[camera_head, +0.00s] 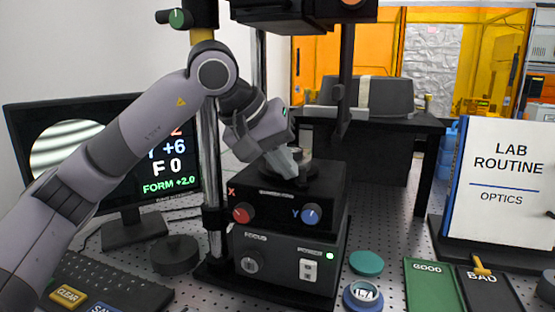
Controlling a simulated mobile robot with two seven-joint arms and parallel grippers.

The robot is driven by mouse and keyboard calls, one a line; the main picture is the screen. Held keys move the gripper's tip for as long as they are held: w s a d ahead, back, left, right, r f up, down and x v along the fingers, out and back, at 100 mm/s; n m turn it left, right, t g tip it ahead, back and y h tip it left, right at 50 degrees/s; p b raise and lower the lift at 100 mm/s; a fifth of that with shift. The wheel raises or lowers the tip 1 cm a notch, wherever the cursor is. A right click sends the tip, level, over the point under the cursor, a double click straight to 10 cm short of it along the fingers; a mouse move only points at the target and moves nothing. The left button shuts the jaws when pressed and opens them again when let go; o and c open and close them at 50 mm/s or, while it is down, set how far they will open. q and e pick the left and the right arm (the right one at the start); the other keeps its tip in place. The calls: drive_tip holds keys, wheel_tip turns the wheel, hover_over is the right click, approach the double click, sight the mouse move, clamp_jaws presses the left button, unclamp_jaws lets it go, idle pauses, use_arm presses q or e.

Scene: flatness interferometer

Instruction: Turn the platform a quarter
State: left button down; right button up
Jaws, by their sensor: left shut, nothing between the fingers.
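The platform (301,178) is a small dark round stage on top of the black instrument box (325,199), with a pale round piece showing on it. My left gripper (291,170) reaches down from the upper left, its fingers shut and empty. The fingertips are at the platform and hide part of it; I cannot tell whether they touch it. The box carries a red X knob (242,213) and a blue Y knob (312,213). My right gripper is not in view.
A monitor (130,214) with fringes and a keyboard (100,279) stand at left. A metal post (211,150) rises close beside my left arm. Green GOOD (433,287) and black BAD (488,289) trays, a teal disc (366,263) and a LAB ROUTINE board (505,220) are at right.

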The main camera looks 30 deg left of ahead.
use_arm(q)
drive_tip(key=shift+w+d, duration=0.35)
drive_tip(key=shift+d, duration=0.25)
drive_tip(key=shift+d+p, duration=0.15)
drive_tip(key=shift+p, duration=0.15)
idle(0.3)
